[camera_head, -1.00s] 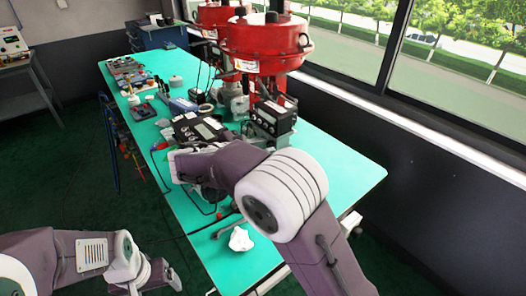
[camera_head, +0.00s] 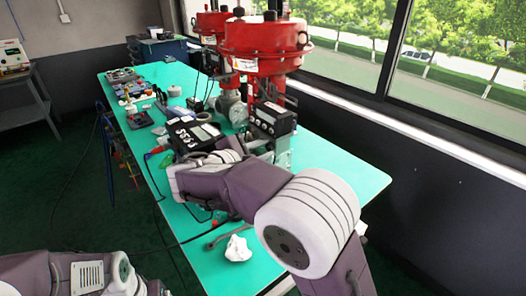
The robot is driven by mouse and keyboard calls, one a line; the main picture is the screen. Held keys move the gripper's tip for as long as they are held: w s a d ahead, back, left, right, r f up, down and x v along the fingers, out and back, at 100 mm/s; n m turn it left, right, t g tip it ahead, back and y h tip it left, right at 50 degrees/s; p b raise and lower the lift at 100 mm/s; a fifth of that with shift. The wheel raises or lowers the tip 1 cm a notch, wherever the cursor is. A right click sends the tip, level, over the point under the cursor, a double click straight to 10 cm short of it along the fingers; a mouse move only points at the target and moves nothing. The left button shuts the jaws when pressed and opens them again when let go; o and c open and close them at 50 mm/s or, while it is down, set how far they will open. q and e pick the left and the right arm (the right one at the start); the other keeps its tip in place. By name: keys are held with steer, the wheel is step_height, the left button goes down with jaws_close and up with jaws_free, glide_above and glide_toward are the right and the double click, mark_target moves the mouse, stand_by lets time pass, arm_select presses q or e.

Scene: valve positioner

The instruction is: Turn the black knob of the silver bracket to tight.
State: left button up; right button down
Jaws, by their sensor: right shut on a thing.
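Red valve actuators stand on the green table; the nearer one (camera_head: 265,45) carries a black positioner box (camera_head: 272,120) below it. A silver bracket (camera_head: 284,152) shows under and behind this box. The black knob cannot be made out; my right wrist and gripper cover that spot. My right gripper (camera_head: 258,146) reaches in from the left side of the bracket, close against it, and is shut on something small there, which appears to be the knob. Its fingertips are mostly hidden. My left arm (camera_head: 95,278) is low at the left edge, its gripper out of the picture.
A black-framed meter (camera_head: 190,134) lies left of my right wrist. A white crumpled thing (camera_head: 238,248) lies near the table's front. Several small parts and tools lie along the table (camera_head: 335,180)'s left side. Its right side is bare, beside the windows.

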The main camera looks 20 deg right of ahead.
steer(key=c, duration=1.3)
jaws_free()
steer(key=shift+o, duration=0.2)
steer(key=shift+s, duration=0.1)
steer(key=p+v, duration=0.1)
steer(key=v, duration=0.8)
steer(key=shift+p, duration=0.3)
